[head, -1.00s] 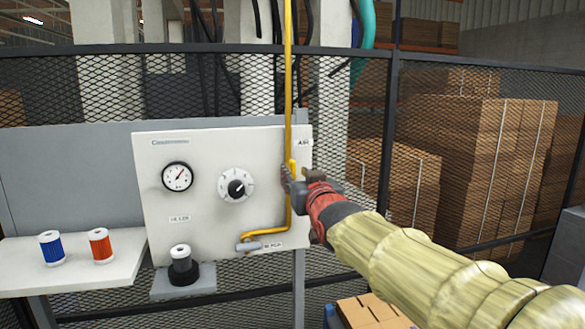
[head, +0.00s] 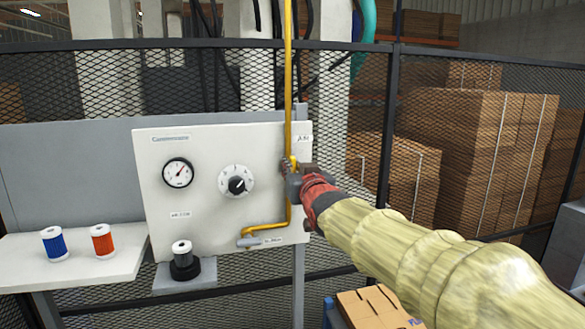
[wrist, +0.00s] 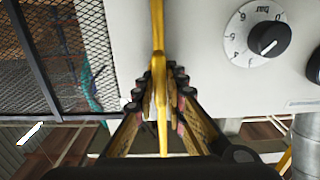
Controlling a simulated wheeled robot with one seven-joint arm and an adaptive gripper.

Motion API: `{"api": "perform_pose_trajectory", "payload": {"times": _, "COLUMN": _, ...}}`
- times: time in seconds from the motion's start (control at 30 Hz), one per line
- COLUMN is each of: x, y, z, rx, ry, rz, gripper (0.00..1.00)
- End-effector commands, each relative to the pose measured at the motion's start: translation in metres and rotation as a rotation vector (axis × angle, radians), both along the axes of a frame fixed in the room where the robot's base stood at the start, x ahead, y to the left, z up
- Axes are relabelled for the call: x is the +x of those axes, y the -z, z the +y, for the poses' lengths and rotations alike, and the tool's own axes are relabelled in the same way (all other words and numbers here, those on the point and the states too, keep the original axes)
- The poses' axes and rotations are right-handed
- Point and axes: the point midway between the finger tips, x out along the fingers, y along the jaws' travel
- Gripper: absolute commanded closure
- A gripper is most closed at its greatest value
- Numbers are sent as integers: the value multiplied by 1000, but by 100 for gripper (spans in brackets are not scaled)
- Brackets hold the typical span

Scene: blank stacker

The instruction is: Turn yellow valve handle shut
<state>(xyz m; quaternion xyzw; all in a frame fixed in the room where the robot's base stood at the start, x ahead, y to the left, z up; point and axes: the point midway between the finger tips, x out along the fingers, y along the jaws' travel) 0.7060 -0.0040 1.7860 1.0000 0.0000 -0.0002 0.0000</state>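The yellow valve handle (wrist: 160,95) is upright on the yellow pipe (head: 288,80) at the right edge of a white panel (head: 210,145). In the head view my gripper (head: 290,171) is at the handle and hides most of it. In the wrist view my gripper (wrist: 160,88) has one finger on each side of the handle. Narrow gaps seem to show between the fingers and the handle, so it looks open around it. Exact contact at the fingertips is hard to see.
The panel carries a pressure gauge (head: 178,173) and a round dial (head: 236,182). Mesh fencing (head: 85,90) stands behind.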

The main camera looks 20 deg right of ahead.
Motion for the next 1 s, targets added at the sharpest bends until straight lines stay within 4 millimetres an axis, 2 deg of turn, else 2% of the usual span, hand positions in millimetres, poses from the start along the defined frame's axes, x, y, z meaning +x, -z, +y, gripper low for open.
{"api": "perform_pose_trajectory", "payload": {"times": 0.2, "x": 0, "y": 0, "z": 0, "rx": 0, "ry": 0, "rz": 0, "gripper": 100}}
{"api": "perform_pose_trajectory", "payload": {"times": 0.67, "x": 0, "y": 1, "z": 0, "rx": -19, "ry": 0, "rz": -2, "gripper": 100}}
{"api": "perform_pose_trajectory", "payload": {"times": 1.0, "x": 0, "y": 5, "z": 1, "rx": -201, "ry": 0, "rz": -4, "gripper": 100}}
